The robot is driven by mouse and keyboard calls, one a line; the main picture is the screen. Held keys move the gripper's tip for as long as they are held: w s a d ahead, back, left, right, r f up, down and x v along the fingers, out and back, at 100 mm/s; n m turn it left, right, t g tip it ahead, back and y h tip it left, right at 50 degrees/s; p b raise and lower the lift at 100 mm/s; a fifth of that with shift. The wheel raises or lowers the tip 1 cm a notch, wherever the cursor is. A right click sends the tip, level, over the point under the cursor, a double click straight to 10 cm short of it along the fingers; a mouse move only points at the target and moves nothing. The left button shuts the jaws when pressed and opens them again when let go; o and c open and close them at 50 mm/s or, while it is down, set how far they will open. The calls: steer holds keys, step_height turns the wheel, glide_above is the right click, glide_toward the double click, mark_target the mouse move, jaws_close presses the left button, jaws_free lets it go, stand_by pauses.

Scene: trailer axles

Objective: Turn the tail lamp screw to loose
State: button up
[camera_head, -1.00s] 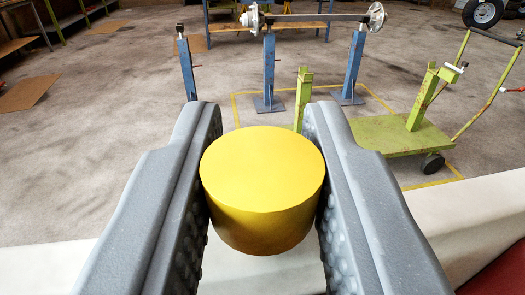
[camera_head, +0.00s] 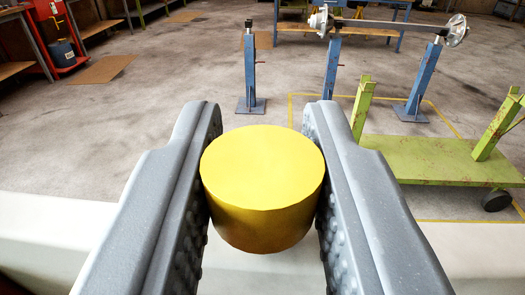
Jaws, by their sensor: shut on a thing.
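My gripper (camera_head: 262,190) is in the middle of the head camera view, its two grey fingers shut on a yellow round piece (camera_head: 262,168). The piece is a short cylinder with a flat top, and a finger touches it on each side. Its underside is hidden from this view. I cannot identify a tail lamp screw in this view, and I cannot tell whether the yellow piece is part of it.
Behind stand blue stands (camera_head: 331,70), with an axle (camera_head: 390,23) across two of them. A green trolley (camera_head: 435,160) is at the right. A pale surface (camera_head: 60,235) lies below the gripper. Open concrete floor (camera_head: 165,120) lies at the left.

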steer(key=shift+d+r+n+y+p, duration=0.2)
steer(key=shift+n+y+p, duration=0.7)
steer(key=shift+p, duration=2.65)
steer(key=p, duration=0.2)
steer(key=y+p, duration=0.1)
steer(key=shift+a+g+y+p, duration=0.2)
steer(key=shift+g+y+p, duration=0.1)
steer(key=shift+p, duration=0.05)
steer(key=y+p, duration=0.1)
steer(key=n+p, duration=0.1)
steer(key=p, duration=0.1)
steer(key=shift+f+n+g+y, duration=0.2)
steer(key=shift+n+g+y, duration=0.1)
steer(key=shift+y, duration=0.1)
steer(key=shift+r+y+p, duration=0.15)
steer(key=shift+y+p, duration=0.15)
steer(key=shift+p, duration=0.15)
steer(key=o, duration=1)
steer(key=shift+s, duration=0.1)
